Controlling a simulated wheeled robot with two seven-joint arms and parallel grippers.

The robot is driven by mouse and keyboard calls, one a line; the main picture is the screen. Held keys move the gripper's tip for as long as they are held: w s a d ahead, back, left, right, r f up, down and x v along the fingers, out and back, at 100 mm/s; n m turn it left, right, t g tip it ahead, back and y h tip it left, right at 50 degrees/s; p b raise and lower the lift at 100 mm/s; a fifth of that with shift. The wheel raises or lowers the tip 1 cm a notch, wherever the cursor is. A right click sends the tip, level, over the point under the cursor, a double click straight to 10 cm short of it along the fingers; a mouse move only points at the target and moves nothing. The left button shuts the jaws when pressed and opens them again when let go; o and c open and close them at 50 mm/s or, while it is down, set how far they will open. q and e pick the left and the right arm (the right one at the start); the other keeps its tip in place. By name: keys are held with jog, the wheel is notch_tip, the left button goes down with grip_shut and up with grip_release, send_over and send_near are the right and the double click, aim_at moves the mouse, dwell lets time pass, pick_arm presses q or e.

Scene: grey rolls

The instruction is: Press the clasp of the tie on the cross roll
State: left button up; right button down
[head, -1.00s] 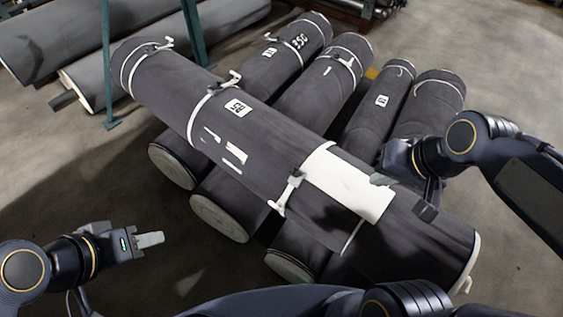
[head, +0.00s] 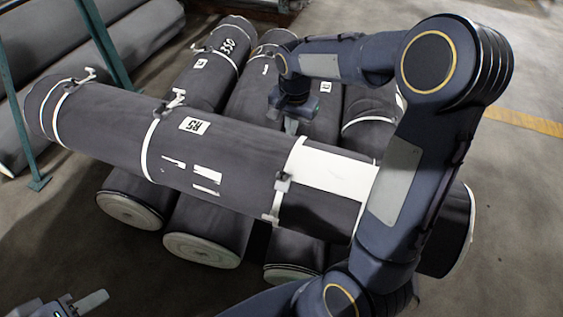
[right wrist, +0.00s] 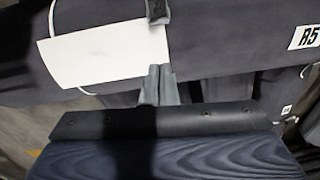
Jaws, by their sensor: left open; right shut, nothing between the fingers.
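The dark grey cross roll (head: 240,170) lies across several other rolls. A white tie with a pale clasp (head: 282,182) wraps it beside a white patch (head: 330,170). Two more ties, with clasps (head: 172,102) and (head: 80,78), sit further left on the same roll. My right gripper (head: 291,127) is shut and empty, at the far side of the cross roll near the patch. In the right wrist view its fingertips (right wrist: 158,70) point at the patch's edge, and a clasp (right wrist: 157,10) shows beyond them, apart. My left gripper (head: 92,302) is open at the lower left, partly cut off.
Lower rolls (head: 203,240) lie under the cross roll. A green post (head: 20,110) and more rolls (head: 140,40) stand at the left. The floor at the lower left is free.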

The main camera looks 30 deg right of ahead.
jog(key=b, duration=0.2)
send_over(285, 176)
jog(key=f, duration=1.2)
jog(key=shift+w+d, duration=0.15)
jog(key=shift+d, duration=0.1)
jog(key=shift+s+a+f, duration=0.25)
jog(key=shift+a+f, duration=0.15)
jog(key=shift+f, duration=0.1)
